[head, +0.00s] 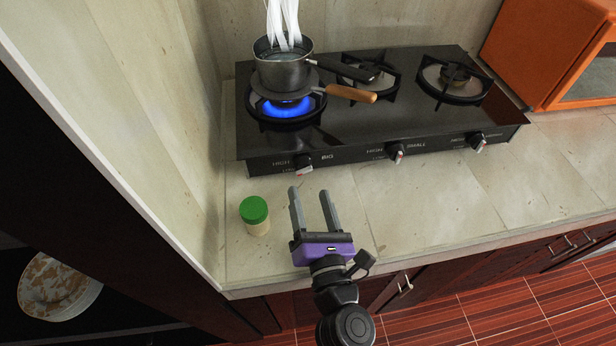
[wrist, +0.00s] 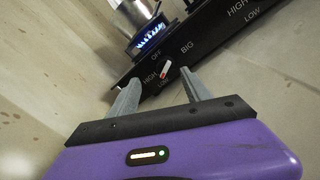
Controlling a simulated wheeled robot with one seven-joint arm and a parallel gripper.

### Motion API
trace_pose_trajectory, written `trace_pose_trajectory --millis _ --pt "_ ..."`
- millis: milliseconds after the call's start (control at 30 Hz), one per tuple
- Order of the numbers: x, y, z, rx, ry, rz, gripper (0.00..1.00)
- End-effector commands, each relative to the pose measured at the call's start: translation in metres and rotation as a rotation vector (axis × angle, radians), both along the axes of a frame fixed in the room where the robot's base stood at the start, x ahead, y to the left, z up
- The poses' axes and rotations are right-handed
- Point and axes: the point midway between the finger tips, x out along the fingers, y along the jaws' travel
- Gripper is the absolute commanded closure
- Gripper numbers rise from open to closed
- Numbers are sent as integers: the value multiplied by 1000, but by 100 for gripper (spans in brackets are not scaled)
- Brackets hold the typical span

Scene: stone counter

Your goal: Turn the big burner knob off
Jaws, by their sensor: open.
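The black stove (head: 410,118) has several knobs along its front face. The big burner knob (head: 303,163) is the leftmost, beside the label BIG. The big burner (head: 287,108) burns with a blue flame under a steaming pot (head: 284,72). In the wrist view my fingertips (wrist: 160,78) point toward the stove front, one on each side of the knob in the picture.
A jar with a green lid (head: 254,210) stands on the stone counter (head: 400,205), left of my gripper. The middle knob (head: 397,153) and right knob (head: 478,142) are farther right. A wall borders the left. An orange appliance (head: 545,50) stands at back right.

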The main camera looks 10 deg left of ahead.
Motion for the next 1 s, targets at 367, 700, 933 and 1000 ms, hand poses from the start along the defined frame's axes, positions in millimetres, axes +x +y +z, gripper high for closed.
trace_pose_trajectory --millis 367,700,933,1000 --pt "-4 9 -11 -639 -145 -91 43" --pt "26 11 -8 -698 -168 -111 43" --pt "58 19 -10 -697 -167 -110 43" --pt "64 20 -10 -697 -166 -109 43"
